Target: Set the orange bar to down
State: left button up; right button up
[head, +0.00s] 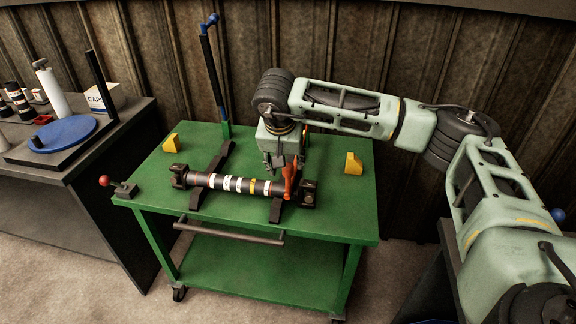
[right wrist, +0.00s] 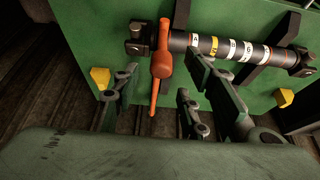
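The orange bar (head: 289,178) is at the right end of the dark driveshaft (head: 233,184), which has white and yellow bands and lies across the green cart. In the head view the bar stands roughly upright, its upper part partly hidden by my right gripper (head: 281,152). In the right wrist view the orange bar (right wrist: 161,66) crosses the shaft (right wrist: 235,49), with a thick head and a thin tail. My right gripper (right wrist: 163,75) is open there, its fingers spread on both sides of the bar; I cannot tell whether they touch it. My left gripper is not in view.
The green cart top (head: 330,215) has two yellow blocks (head: 172,143) (head: 353,163), a red-knobbed lever (head: 119,187) and a tall blue-handled post (head: 214,75). A dark bench (head: 30,176) with a blue disc (head: 66,133) stands at left. A wall is close behind.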

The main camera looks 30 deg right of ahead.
jog(key=v, duration=0.8)
jog(key=shift+s, duration=0.1)
